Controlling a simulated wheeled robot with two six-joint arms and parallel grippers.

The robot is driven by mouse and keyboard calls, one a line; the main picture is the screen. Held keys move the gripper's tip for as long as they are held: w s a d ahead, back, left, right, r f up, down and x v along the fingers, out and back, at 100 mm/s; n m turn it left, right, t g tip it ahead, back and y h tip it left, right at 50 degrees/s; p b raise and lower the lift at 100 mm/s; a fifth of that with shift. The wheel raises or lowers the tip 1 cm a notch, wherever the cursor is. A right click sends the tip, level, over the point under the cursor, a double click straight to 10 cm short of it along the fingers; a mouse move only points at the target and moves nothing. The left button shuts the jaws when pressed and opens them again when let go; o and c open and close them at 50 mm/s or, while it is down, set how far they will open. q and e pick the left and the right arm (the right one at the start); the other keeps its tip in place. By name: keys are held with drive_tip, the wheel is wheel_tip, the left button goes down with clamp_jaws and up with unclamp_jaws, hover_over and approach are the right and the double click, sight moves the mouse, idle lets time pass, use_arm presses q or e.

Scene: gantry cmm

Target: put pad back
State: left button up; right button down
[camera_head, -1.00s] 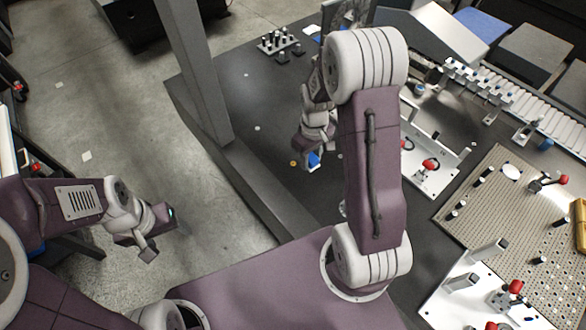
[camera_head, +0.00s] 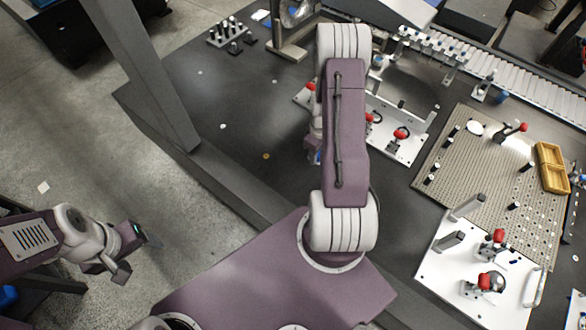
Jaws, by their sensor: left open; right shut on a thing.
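My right gripper (camera_head: 314,150) is mostly hidden behind my own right arm, over the dark table. A small piece of blue (camera_head: 316,157) shows at its tip; it looks like the pad held in the jaws, but its shape is hidden. I cannot tell whether it touches the table. My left gripper (camera_head: 138,255) is open and empty at the lower left, over the concrete floor and away from the table.
The dark table (camera_head: 225,160) is largely clear left of my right arm. A block of black pins (camera_head: 230,35) stands at the back. White fixture plates with red-knobbed clamps (camera_head: 400,135) (camera_head: 475,270), a perforated plate (camera_head: 480,170) and a yellow tray (camera_head: 552,168) lie right. A grey post (camera_head: 150,80) rises at left.

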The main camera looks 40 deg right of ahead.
hover_over(293, 171)
wheel_tip(293, 171, down, 5)
drive_tip(key=shift+r+p, duration=0.1)
drive_tip(key=shift+p, duration=0.25)
drive_tip(key=shift+s+f, duration=0.1)
drive_tip(key=shift+f, duration=2.1)
drive_tip(key=c, duration=0.9)
unclamp_jaws()
drive_tip(key=shift+c, duration=0.2)
wheel_tip(293, 171, up, 12)
drive_tip(key=s+a+r+m, duration=0.1)
drive_tip(key=s+a+r, duration=0.3)
drive_tip(key=a+r, duration=0.3)
drive_tip(key=s+a+r+m+t, duration=0.1)
drive_tip(key=s+a+r+m, duration=0.1)
drive_tip(key=s+a+r, duration=0.3)
wheel_tip(293, 171, up, 3)
drive_tip(key=shift+s+a+r, duration=0.1)
drive_tip(key=shift+s+a, duration=0.1)
drive_tip(key=shift+a, duration=1.05)
